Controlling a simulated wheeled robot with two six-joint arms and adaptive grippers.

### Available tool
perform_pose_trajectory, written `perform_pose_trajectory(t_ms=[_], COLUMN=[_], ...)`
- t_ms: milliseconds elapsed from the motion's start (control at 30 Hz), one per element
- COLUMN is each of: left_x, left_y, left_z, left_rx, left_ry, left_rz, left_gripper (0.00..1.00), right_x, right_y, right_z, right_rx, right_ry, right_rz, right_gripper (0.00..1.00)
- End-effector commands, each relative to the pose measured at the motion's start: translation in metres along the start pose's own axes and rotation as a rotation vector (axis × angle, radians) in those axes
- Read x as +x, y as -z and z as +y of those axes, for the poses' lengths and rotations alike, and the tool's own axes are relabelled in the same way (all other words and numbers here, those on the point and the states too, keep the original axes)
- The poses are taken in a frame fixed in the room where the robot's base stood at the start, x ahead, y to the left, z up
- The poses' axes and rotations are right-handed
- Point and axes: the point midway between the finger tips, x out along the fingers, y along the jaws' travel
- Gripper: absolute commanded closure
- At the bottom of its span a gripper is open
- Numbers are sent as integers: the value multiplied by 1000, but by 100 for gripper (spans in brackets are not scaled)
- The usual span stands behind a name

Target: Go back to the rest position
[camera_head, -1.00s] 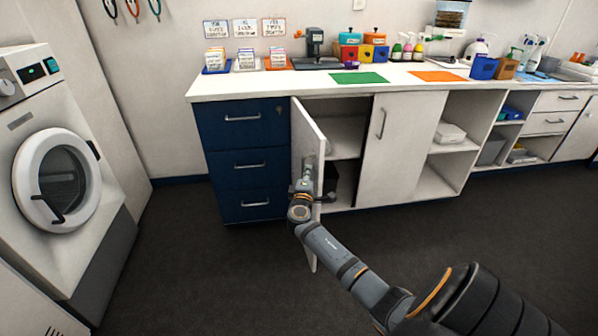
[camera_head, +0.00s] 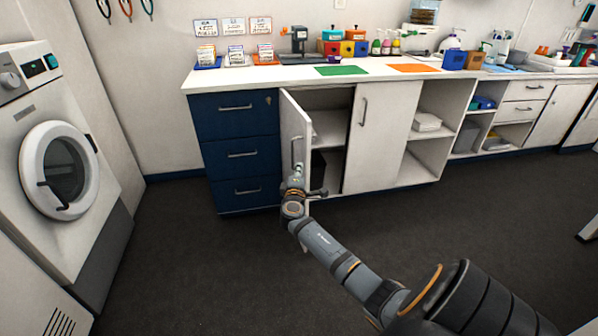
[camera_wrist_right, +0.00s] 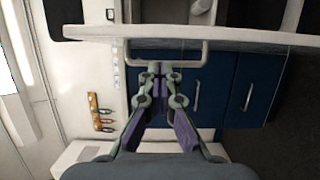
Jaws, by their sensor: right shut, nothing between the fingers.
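My right gripper (camera_head: 297,172) is in front of the inner left cabinet door (camera_head: 292,125), which stands ajar. The wrist view shows its fingers (camera_wrist_right: 161,70) shut together with nothing between them. The door's bar handle (camera_head: 298,152) is just above the gripper in the head view. In the wrist view the fingertips overlap the handle bar (camera_wrist_right: 190,64); I cannot tell whether they touch it. My left gripper is not in view.
The long counter (camera_head: 290,76) has blue drawers (camera_head: 238,155) left of the ajar door and a closed white door (camera_head: 382,135) to its right. A washing machine (camera_head: 60,150) stands at the left. The dark floor (camera_head: 200,270) between is clear.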

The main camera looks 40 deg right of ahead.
Motion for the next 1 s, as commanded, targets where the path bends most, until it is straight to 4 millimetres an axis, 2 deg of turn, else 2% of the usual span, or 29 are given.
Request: perform_pose_trajectory(t_ms=[333, 367, 467, 567, 600, 667, 700, 833, 900, 1000], left_x=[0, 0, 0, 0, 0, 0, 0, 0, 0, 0], left_y=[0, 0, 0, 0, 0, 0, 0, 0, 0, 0], left_z=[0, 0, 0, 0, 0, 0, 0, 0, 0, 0], left_rx=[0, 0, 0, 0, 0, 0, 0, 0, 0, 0], left_ry=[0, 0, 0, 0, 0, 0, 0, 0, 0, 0], left_rz=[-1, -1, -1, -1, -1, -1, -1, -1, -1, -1], left_gripper=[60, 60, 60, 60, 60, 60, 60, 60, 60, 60], right_x=[-2, -4, -26, -70, -92, -129, -155, -236, -275, -326], right_y=[0, -1, -5, -14, -19, -25, -29, -41, -46, -51], right_z=[-4, -9, -50, -117, -146, -186, -210, -268, -289, -310], right_rx=[6, 14, 76, 181, 226, 291, 332, 439, 483, 536], right_ry=[10, 23, 131, 324, 414, 547, 635, 889, 1002, 1142], right_rz=[-1, -2, -14, -49, -71, -108, -135, -226, -272, -332], right_gripper=[100, 100, 100, 100, 100, 100, 100, 100, 100, 100])
